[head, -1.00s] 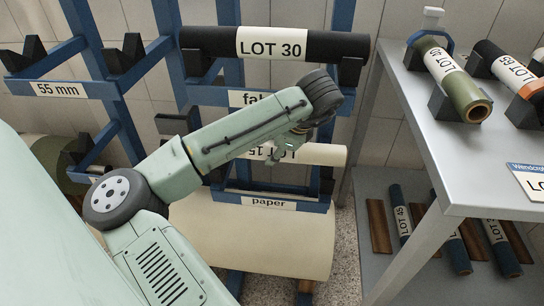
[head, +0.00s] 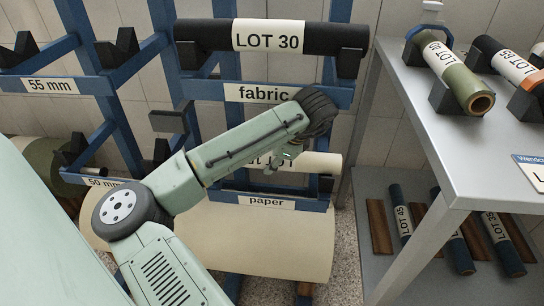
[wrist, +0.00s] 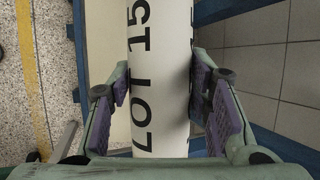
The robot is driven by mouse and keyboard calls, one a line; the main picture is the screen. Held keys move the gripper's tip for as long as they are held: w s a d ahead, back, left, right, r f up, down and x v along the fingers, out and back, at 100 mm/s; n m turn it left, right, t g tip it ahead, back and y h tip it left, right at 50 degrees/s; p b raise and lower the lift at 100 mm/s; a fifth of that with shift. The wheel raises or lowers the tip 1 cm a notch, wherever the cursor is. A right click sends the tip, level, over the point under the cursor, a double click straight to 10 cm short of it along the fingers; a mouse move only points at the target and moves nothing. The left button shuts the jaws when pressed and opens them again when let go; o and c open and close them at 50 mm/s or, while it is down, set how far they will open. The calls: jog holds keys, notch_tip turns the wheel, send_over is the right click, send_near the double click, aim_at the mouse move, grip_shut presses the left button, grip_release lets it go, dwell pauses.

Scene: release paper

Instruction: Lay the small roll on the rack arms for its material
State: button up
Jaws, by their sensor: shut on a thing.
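A white roll (head: 318,163) marked LOT 15 lies level in the head view, partly hidden behind my arm. It is over the rack level labelled paper (head: 266,201); whether it touches the arms there I cannot tell. My gripper (head: 285,157) is shut on it from above. In the wrist view the roll (wrist: 160,80) runs between the two purple-padded fingers of my gripper (wrist: 165,105), its label facing the camera. A black roll (head: 205,35) marked LOT 30 rests on the level above, labelled fabric (head: 263,93).
A large cream roll (head: 220,240) lies below the paper level. Other blue rack levels labelled 55 mm (head: 52,86) and 50 mm (head: 104,182) are at left. A grey table (head: 480,160) at right holds several rolls, with more on its lower shelf (head: 420,270).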

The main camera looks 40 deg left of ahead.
jog(key=shift+f, duration=0.2)
dwell(0.3)
jog(key=o, duration=1.6)
notch_tip(320, 180, up, 10)
